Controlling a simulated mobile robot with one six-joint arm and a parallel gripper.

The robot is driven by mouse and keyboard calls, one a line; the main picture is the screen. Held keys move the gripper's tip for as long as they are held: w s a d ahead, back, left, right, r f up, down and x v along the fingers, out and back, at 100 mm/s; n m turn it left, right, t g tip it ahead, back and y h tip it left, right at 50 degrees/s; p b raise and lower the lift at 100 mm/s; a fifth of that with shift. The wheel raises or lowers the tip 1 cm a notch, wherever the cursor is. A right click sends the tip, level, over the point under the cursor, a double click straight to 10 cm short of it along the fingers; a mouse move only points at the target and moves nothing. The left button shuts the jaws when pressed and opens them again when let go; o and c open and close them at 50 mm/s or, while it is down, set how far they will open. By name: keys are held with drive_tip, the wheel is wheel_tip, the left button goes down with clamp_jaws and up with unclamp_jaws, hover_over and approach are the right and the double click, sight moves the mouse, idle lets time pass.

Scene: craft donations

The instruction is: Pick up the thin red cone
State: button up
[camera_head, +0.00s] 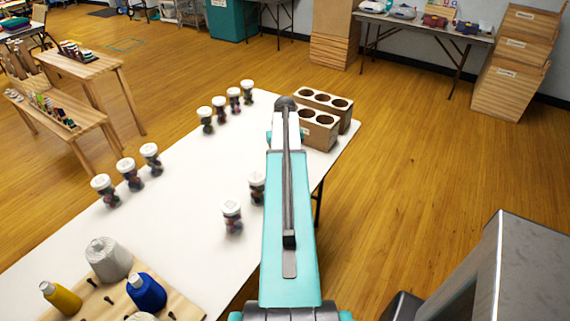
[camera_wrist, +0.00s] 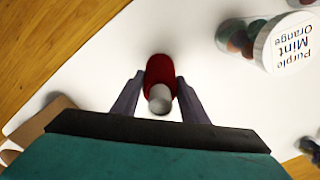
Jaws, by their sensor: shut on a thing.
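The thin red cone (camera_wrist: 159,70) shows in the wrist view, dark red with a pale grey tip towards the camera. My gripper (camera_wrist: 160,84) is shut on it, with one finger on each side. The white table (camera_wrist: 95,88) lies below, and I cannot tell how far the cone is above it. In the camera_head view my turquoise arm reaches over the white table (camera_head: 175,205) and hides the gripper and the cone.
A jar (camera_wrist: 270,42) labelled "Purple Mint Orange" stands close to the right. Several white-lidded jars (camera_head: 232,217) stand on the table. Thread spools (camera_head: 108,260) sit on a wooden board at lower left. Wooden boxes with round holes (camera_head: 319,130) stand near the right edge.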

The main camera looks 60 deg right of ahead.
drive_tip(key=shift+r+b, duration=0.6)
drive_tip(key=shift+r, duration=0.75)
drive_tip(key=shift+s+a+r, duration=0.1)
drive_tip(key=shift+r, duration=0.2)
drive_tip(key=s+a+r+b, duration=0.1)
drive_tip(key=s+a+b, duration=0.2)
drive_tip(key=s+a, duration=0.7)
drive_tip(key=shift+a+r+b, duration=0.25)
drive_tip(key=shift+a+b, duration=0.15)
drive_tip(key=shift+a, duration=0.65)
drive_tip(key=shift+s, duration=0.25)
